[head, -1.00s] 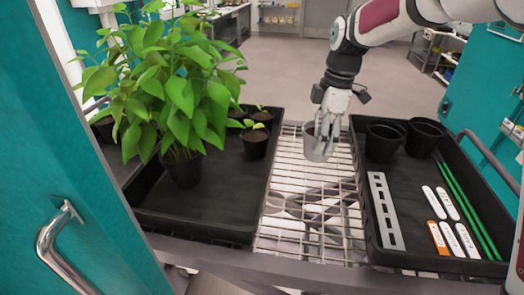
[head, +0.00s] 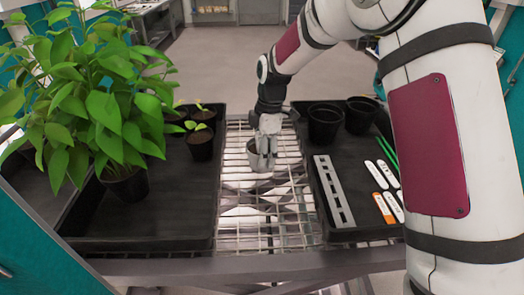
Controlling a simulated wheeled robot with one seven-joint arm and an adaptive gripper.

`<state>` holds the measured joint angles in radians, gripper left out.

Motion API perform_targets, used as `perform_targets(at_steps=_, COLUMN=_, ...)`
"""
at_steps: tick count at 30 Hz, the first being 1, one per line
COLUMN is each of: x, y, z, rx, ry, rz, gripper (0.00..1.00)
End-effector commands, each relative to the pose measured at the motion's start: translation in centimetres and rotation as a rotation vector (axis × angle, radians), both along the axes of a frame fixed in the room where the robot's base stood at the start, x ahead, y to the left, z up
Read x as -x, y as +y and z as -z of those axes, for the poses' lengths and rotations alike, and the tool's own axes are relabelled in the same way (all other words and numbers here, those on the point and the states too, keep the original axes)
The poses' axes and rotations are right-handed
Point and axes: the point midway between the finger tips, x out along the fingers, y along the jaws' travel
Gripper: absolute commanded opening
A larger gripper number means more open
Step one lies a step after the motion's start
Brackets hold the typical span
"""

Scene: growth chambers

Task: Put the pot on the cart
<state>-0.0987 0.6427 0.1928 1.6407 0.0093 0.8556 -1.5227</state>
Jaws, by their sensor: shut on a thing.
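My gripper (head: 266,148) is shut on a small grey pot (head: 256,161). The fingers cover part of the pot, which looks upright. The pot is over the bare wire shelf (head: 262,232) of the cart, in the gap between two black trays. I cannot tell whether the pot touches the wires or hangs just above them. The cart's grey front rail (head: 225,268) runs across the bottom of the head view.
The left tray (head: 170,242) holds a tall leafy plant (head: 95,105) and small seedling pots (head: 200,147). The right tray (head: 305,165) holds black pots (head: 324,124), a slotted grey strip (head: 334,192), labels and green stakes. My arm hides the right side.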

Motion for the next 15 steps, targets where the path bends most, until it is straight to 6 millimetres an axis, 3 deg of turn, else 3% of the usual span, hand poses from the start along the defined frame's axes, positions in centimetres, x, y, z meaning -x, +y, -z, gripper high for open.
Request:
perform_targets(at_steps=11, x=-0.07, y=0.01, z=0.55, rx=0.0, ry=-0.002, rz=0.0, gripper=0.33)
perform_targets(at_steps=12, x=-0.04, y=0.0, z=0.62, rx=0.0, ry=-0.002, rz=0.0, gripper=0.75)
perform_targets(at_steps=15, x=-0.03, y=0.01, z=0.57, rx=0.0, ry=-0.002, rz=0.0, gripper=0.92)
